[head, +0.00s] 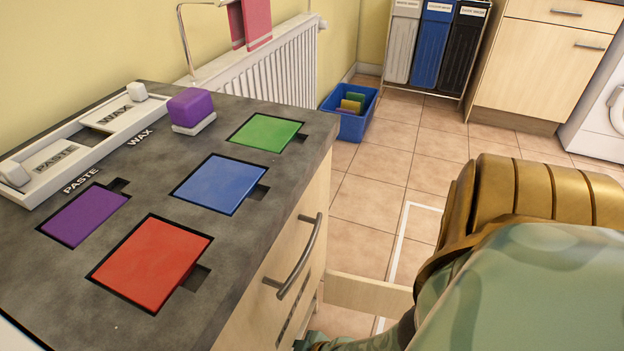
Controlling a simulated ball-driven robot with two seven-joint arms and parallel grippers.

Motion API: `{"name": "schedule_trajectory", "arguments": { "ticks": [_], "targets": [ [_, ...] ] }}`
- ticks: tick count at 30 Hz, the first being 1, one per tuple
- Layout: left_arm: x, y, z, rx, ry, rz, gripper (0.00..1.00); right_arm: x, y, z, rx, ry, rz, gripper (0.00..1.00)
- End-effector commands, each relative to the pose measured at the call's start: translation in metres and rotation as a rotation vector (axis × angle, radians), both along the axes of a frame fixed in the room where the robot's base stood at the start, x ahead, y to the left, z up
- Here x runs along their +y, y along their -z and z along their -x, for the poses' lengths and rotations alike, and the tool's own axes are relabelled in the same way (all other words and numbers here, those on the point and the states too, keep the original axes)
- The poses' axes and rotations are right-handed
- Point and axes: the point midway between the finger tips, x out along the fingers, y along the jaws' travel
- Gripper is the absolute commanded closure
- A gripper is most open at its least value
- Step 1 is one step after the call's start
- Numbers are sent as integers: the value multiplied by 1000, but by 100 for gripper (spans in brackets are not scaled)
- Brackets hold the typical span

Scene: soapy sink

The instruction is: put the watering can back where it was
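No watering can shows in the head view. Neither gripper can be made out. A large green and gold body part fills the lower right and hides the floor behind it. The grey worktop (150,215) on the left carries flat purple (85,216), red (152,262), blue (221,184) and green (265,133) squares set in dark recesses. A purple block (190,106) with a white base stands near the worktop's back. A pale tray (85,148) marked PASTE and WAX lies along the wall side, with a white block at each end.
A blue crate (350,124) holding yellow and green items stands on the tiled floor (385,170). Grey, blue and black bins (432,48) stand behind it. A radiator (270,68) with a pink towel (256,20) lines the wall. A cabinet handle (298,262) sticks out from the worktop's front.

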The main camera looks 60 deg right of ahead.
Motion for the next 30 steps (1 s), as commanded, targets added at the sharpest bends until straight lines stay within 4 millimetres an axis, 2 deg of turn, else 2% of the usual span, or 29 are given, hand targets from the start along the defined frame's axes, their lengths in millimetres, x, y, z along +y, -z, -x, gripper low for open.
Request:
{"name": "schedule_trajectory", "arguments": {
  "ticks": [1, 7, 9, 15, 23, 25, 26, 28, 30],
  "targets": [
    [11, -6, 8, 30, 11, -41, 0, -1, -19, 5, -10, 0, 1, 66],
    [50, 4, 48, 196, 47, -180, 0, -3, -46, 36, -10, -1, 0, 66],
    [46, 22, 62, 214, 39, -156, 0, -3, -47, 42, -6, -1, 0, 66],
    [44, 48, 87, 248, 20, -122, 0, -4, -54, 53, -3, -1, 1, 66],
    [43, 57, 98, 260, 11, -110, 0, -4, -55, 58, 0, -1, 1, 66],
    [43, 57, 97, 260, 11, -110, 0, 1, -53, 65, 20, -16, 2, 66],
    [43, 57, 97, 260, 11, -110, 0, 5, -52, 71, 40, -31, 5, 66],
    [43, 57, 97, 259, 12, -109, 0, 21, -48, 95, 120, -89, 21, 66],
    [43, 57, 97, 259, 12, -109, 0, 39, -48, 131, 232, -171, 56, 66]
  ]
}}
